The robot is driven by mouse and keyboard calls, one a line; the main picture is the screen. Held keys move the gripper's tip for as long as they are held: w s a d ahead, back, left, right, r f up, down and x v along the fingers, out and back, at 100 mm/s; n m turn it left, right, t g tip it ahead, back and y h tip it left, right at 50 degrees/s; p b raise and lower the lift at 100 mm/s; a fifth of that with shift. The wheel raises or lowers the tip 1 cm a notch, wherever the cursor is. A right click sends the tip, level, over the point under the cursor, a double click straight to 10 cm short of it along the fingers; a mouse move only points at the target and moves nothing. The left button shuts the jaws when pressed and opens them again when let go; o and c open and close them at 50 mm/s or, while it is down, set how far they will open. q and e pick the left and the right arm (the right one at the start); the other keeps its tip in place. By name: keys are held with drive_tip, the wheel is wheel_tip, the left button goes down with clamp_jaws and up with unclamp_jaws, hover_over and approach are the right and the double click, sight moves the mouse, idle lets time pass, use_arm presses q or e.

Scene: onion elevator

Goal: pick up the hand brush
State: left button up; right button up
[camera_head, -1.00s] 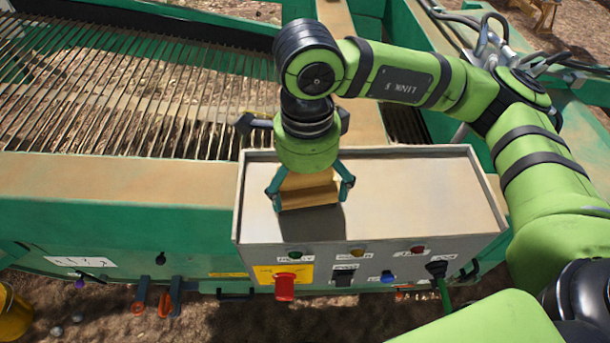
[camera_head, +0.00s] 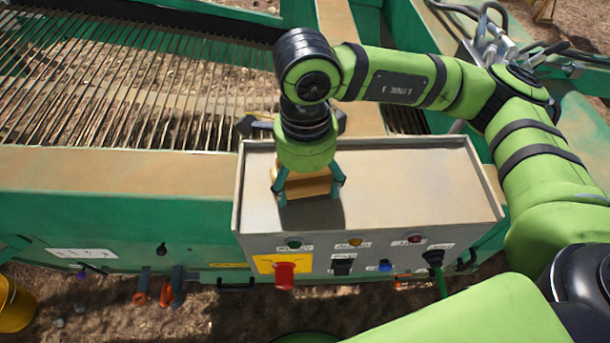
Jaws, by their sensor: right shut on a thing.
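The hand brush (camera_head: 308,187) shows as a tan wooden block on top of the grey control box, partly hidden under my right gripper. My right gripper (camera_head: 308,190) comes down from above, and its teal fingers are shut on the two sides of the brush. The brush's underside and far side are hidden, so I cannot tell whether it touches the tray-like top. My left gripper is not in view.
The control box (camera_head: 420,195) has a raised rim and a clear top to the right. Its front carries a red switch (camera_head: 285,275) and several buttons. A slatted conveyor (camera_head: 120,90) lies behind left. A yellow bucket (camera_head: 14,305) stands at lower left.

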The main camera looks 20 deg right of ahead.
sight(303, 183)
drive_tip(key=r, duration=0.1)
drive_tip(key=r+b, duration=0.2)
drive_tip(key=r, duration=0.1)
drive_tip(key=shift+s+a, duration=0.15)
drive_tip(key=shift+a, duration=0.1)
drive_tip(key=s+a+r+b, duration=0.3)
drive_tip(key=s+a+r, duration=0.3)
drive_tip(key=s, duration=0.1)
drive_tip(key=shift+s+a, duration=0.2)
drive_tip(key=shift+s, duration=0.15)
drive_tip(key=shift+s+a+r, duration=0.3)
drive_tip(key=shift+s+r, duration=0.15)
drive_tip(key=shift+s, duration=0.05)
drive_tip(key=o, duration=0.5)
drive_tip(key=shift+c, duration=1.1)
